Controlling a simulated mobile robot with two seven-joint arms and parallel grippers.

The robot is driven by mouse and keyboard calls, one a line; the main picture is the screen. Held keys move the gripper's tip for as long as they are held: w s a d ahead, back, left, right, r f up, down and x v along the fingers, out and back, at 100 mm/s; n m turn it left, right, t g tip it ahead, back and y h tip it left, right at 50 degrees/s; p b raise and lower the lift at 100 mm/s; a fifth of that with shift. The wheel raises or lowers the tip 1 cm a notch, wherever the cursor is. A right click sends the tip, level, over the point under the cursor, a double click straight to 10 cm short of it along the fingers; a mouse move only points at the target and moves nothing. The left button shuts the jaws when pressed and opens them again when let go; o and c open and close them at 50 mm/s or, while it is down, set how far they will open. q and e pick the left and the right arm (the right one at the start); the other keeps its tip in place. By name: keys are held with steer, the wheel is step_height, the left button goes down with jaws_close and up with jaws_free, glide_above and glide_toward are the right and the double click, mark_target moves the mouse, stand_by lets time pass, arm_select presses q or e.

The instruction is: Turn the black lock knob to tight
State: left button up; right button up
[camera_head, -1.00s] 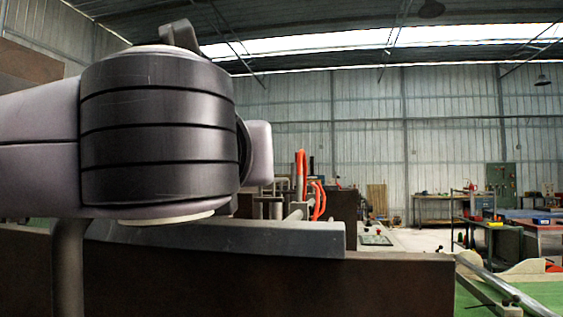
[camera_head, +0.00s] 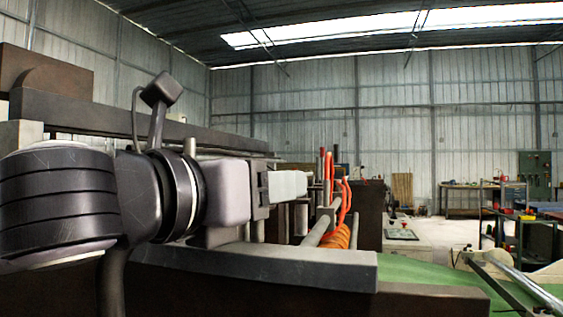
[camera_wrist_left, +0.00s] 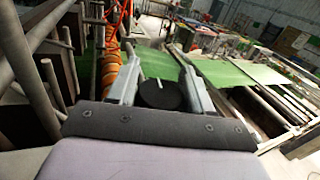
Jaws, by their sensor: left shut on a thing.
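My left gripper (camera_head: 300,184) reaches in from the left in the head view, its pale fingers pointing right toward the machine's upright rods. In the left wrist view, the round black lock knob (camera_wrist_left: 160,95) lies between the two grey fingers of the left gripper (camera_wrist_left: 158,75). The fingers are shut on it, one on each side. A thin pale pin stands just beyond the knob. The knob cannot be made out in the head view. My right gripper is in neither view.
Orange hoses (camera_head: 343,205) rise just beyond the left gripper and also show in the wrist view (camera_wrist_left: 110,60). A grey beam (camera_head: 270,264) runs below the arm. Green surface (camera_head: 430,270) lies to the right, with a metal roller (camera_head: 525,285) beside it.

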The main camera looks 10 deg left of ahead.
arm_select(q)
steer(key=m+g+h+p, duration=0.1)
steer(key=m+g+h, duration=0.1)
steer(key=h, duration=0.1)
steer(key=shift+r+m+h+p, duration=0.1)
steer(key=shift+m+h+p, duration=0.25)
steer(key=shift+m+h, duration=0.05)
steer(key=shift+s+d+m+g+h, duration=0.1)
steer(key=shift+d+m+g+h, duration=0.1)
steer(key=shift+m+g+h, duration=0.8)
steer(key=shift+s+d+m+g+h, duration=0.1)
steer(key=shift+d+m+g+h, duration=0.05)
steer(key=shift+m+g+h, duration=0.85)
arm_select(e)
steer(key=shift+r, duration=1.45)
arm_select(q)
steer(key=shift+s+m+g+h, duration=0.1)
steer(key=shift+m+g+h, duration=0.25)
steer(key=shift+g, duration=0.35)
steer(key=o, duration=1)
steer(key=shift+d, duration=0.1)
steer(key=shift+c, duration=0.2)
steer(key=v, duration=0.3)
steer(key=b+v, duration=0.1)
steer(key=v, duration=0.1)
steer(key=shift+f, duration=0.3)
steer(key=shift+v, duration=1.1)
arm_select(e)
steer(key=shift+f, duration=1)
